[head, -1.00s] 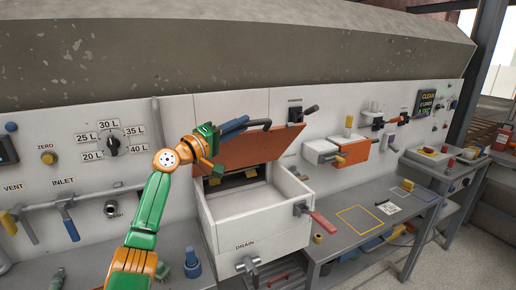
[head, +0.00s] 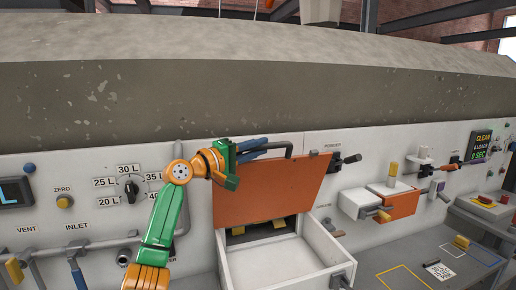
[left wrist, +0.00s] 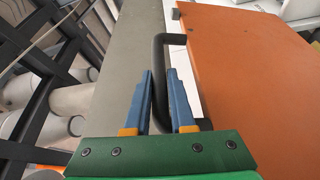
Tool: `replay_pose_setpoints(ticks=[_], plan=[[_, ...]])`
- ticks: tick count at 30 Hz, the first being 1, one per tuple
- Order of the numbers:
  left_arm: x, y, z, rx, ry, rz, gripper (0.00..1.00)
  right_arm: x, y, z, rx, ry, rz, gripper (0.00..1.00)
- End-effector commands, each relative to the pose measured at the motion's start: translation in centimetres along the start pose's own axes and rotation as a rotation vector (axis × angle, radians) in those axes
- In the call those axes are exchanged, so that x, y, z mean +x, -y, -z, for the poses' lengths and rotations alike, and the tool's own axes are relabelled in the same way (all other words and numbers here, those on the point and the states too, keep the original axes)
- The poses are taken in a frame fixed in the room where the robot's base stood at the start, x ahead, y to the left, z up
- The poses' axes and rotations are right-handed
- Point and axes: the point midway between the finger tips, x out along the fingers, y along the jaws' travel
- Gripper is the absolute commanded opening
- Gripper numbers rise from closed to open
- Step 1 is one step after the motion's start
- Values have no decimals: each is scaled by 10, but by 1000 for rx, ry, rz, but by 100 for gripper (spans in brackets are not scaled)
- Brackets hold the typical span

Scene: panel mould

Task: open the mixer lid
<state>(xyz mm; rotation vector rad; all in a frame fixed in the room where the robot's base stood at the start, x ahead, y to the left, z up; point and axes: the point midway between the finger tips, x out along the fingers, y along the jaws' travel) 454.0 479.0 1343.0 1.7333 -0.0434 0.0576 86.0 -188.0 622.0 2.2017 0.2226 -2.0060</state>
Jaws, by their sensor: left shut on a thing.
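The orange mixer lid (head: 275,192) stands raised and steeply tilted at the back of the white mixer box (head: 322,248). The box's inside shows below it. A dark bar handle (head: 290,148) sits at the lid's top edge. My left gripper (head: 262,149) is shut on this handle, coming from the left. In the left wrist view the blue fingers (left wrist: 165,95) close around the handle (left wrist: 158,55), with the orange lid (left wrist: 245,75) to the right. The fingertips partly hide the handle. My right gripper is in neither current view.
A black lever (head: 347,160) sticks out of the panel just right of the lid. A white and orange box (head: 385,203) is farther right. A grey bench (head: 410,265) lies at lower right.

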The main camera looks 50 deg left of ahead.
Motion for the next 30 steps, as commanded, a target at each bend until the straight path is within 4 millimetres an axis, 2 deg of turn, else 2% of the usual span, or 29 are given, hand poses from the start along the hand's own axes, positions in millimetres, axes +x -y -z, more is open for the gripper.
replay_pose_setpoints(ticks=[5, 6, 9, 16, 18, 20, 24, 27, 30], plan=[[0, 1, 0, -2, 1, 0, 0, 0, 0, 0, 0, 1, -1, 84], [0, 1, 0, -2, 1, 0, 30, 0, 0, -1, 0, 1, -1, 84], [0, 1, 0, -1, 1, 0, 52, 0, -1, -1, 0, 1, -2, 84], [0, 0, 0, 0, 1, 0, 52, 0, -1, -1, 0, 2, -2, 84], [-3, 3, 0, 1, 0, -1, 52, 6, -1, -2, 0, 2, -2, 84], [-12, 9, -1, 2, 0, -1, 52, 20, -1, -3, 0, 2, -2, 84], [-44, 12, -1, 3, -2, -2, 52, 52, -1, -6, 0, 1, -2, 84], [-61, 8, -1, 1, -1, -2, 52, 62, -1, -7, 0, 1, -2, 84], [-70, 4, 0, 0, 1, -1, 52, 64, -1, -7, -1, 1, -2, 84]])
